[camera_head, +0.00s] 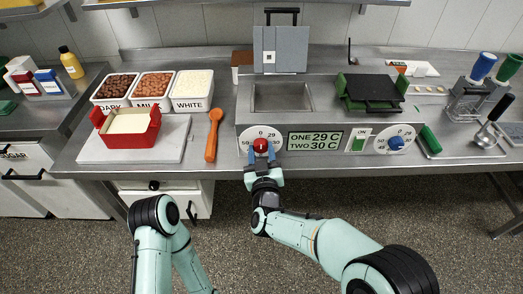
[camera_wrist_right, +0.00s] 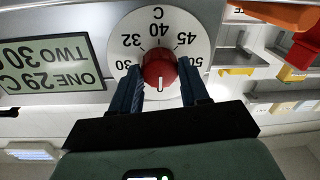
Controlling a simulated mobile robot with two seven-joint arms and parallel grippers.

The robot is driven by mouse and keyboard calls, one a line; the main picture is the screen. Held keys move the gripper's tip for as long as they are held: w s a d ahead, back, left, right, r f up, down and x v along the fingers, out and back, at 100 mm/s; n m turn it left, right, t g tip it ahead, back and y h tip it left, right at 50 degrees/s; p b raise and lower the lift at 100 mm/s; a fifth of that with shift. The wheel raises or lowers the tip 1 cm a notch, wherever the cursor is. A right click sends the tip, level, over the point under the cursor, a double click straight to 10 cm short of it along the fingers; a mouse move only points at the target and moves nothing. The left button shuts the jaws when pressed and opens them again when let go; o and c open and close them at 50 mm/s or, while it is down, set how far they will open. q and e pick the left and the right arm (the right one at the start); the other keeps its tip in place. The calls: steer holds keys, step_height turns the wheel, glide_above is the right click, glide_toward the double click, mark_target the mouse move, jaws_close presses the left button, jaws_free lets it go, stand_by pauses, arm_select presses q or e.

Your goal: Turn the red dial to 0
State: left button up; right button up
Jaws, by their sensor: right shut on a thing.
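The red dial (camera_head: 260,145) is on a white round scale at the left of the grey machine's front panel. In the right wrist view the red knob (camera_wrist_right: 159,68) shows between the two blue fingers, with a white mark on its lower part, pointing down in that picture. Scale numbers 30, 32, 40, 45 and 50 show around its upper side. In the head view a 0 shows above the knob, on the side the mark seems to face. My right gripper (camera_head: 261,158) is shut on the red dial. My left gripper is out of view; only arm links show.
The machine's display (camera_head: 314,140) reads ONE 29 C, TWO 30 C. A green switch (camera_head: 358,139) and a blue dial (camera_head: 396,143) are to its right. An orange spatula (camera_head: 213,135) and a red-handled tray (camera_head: 127,124) lie to the left.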

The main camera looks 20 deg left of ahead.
steer(key=shift+f, duration=0.1)
stand_by(0.5)
steer(key=o, duration=1.1)
steer(key=shift+c, duration=0.2)
steer(key=v, duration=1.3)
steer(key=shift+s, duration=0.25)
steer(key=shift+d, duration=0.1)
